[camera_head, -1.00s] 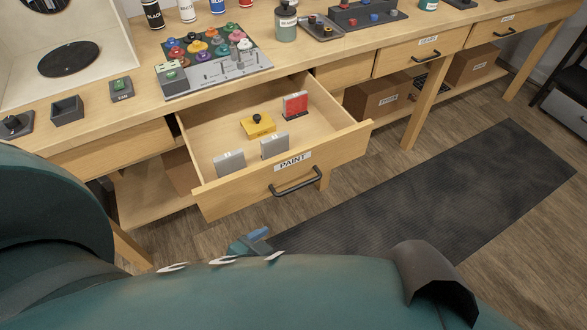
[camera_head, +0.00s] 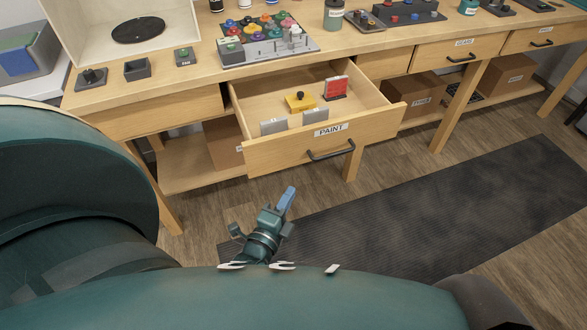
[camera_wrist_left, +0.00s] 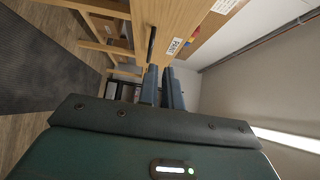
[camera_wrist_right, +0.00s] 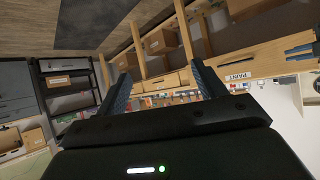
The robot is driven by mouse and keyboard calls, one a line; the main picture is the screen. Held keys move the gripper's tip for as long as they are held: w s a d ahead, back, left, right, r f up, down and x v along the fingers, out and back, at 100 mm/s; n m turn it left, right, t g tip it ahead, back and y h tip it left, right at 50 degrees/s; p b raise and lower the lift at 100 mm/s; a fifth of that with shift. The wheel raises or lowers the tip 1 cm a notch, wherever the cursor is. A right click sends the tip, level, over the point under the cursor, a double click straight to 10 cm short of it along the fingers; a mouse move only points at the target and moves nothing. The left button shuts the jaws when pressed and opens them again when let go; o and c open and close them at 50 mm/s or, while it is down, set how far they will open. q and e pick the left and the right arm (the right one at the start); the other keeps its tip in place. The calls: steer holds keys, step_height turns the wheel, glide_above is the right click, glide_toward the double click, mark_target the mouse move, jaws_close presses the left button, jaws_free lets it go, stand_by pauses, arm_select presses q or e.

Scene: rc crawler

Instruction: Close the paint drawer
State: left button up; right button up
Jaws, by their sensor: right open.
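The paint drawer (camera_head: 290,155) is pulled out of the wooden workbench, with a PAINT label and a dark bar handle (camera_head: 331,150) on its front. Inside are two grey blocks, a yellow piece with a black knob (camera_head: 300,101) and a red piece (camera_head: 336,87). My left gripper (camera_head: 288,198) is in front of and below the drawer front, apart from it, its blue fingers close together and empty. The left wrist view shows the handle (camera_wrist_left: 151,43) beyond the fingertips. My right gripper (camera_wrist_right: 161,68) is open and empty; its wrist view also shows the PAINT label (camera_wrist_right: 238,77).
The workbench (camera_head: 190,80) carries a button panel (camera_head: 268,43), jars and small boxes. Cardboard boxes (camera_head: 420,92) stand on its lower shelf. Bench legs (camera_head: 455,115) stand right of the drawer. A dark mat (camera_head: 430,210) lies on the open floor in front.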

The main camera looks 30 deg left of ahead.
mark_target(304, 148)
arm_select(q)
steer(key=w+b, duration=0.1)
steer(key=w, duration=0.2)
steer(key=w+b, duration=0.2)
steer(key=w, duration=0.1)
steer(key=w+a+b, duration=0.1)
steer(key=w, duration=0.3)
steer(key=shift+a+f+b, duration=0.1)
steer(key=shift+f+b, duration=0.1)
steer(key=shift+b, duration=0.2)
jaws_close()
steer(key=w+a, duration=0.1)
steer(key=w+a+b, duration=0.1)
steer(key=a, duration=0.1)
steer(key=shift+r+b, duration=0.1)
steer(key=shift+b, duration=0.2)
steer(key=shift+a+r, duration=0.1)
arm_select(e)
steer(key=shift+w+a+f+t+y, duration=0.25)
steer(key=shift+a+f, duration=0.15)
steer(key=shift+f, duration=0.15)
steer(key=shift+w+a+f+t+y, duration=0.15)
steer(key=shift+w+a+f+y, duration=0.1)
steer(key=shift+a+f, duration=0.2)
